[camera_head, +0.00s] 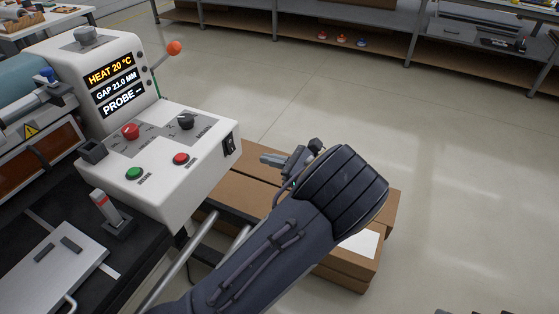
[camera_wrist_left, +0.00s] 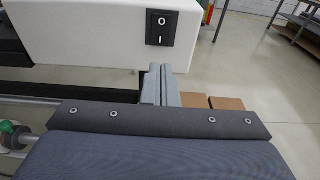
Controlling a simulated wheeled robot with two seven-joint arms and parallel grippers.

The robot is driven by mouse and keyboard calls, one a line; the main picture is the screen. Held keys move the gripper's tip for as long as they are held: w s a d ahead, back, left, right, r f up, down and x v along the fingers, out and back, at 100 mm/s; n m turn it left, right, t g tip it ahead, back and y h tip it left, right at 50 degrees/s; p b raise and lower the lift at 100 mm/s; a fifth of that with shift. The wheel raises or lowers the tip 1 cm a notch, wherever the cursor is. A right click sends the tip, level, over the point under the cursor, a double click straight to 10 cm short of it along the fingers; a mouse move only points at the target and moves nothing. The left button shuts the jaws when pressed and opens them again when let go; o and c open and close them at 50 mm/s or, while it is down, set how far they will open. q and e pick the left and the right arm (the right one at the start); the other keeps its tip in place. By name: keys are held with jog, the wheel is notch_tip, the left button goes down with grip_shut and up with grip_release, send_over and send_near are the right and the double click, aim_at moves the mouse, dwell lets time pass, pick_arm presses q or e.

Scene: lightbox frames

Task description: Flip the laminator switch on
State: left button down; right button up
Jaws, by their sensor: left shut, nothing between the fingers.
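The laminator's white control box (camera_head: 205,165) stands at the left in the head view. Its black rocker switch (camera_head: 229,146) is on the box's right side face. In the left wrist view the switch (camera_wrist_left: 162,27) shows "O" above and "I" below; which side is pressed in is too small to tell. My left gripper (camera_head: 263,159) is shut and empty, a short gap to the right of the switch, fingers pointing toward it. In the left wrist view its fingertips (camera_wrist_left: 161,68) appear just below the switch.
The display (camera_head: 110,84) reads HEAT 20 °C, GAP 21.0 MM, PROBE --. Red and green buttons and knobs sit on the panel top. Cardboard boxes (camera_head: 240,194) lie below my left arm. A shelf (camera_head: 360,52) stands at the back; the floor between is clear.

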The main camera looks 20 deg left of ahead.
aim_at(233, 151)
pick_arm(q)
jog(key=a, duration=0.5)
jog(key=a+f, duration=0.1)
jog(key=a, duration=0.2)
jog(key=shift+w+a, duration=0.35)
jog(key=shift+a+f+y, duration=0.15)
jog(key=shift+a+y, duration=0.05)
jog(key=shift+y, duration=0.1)
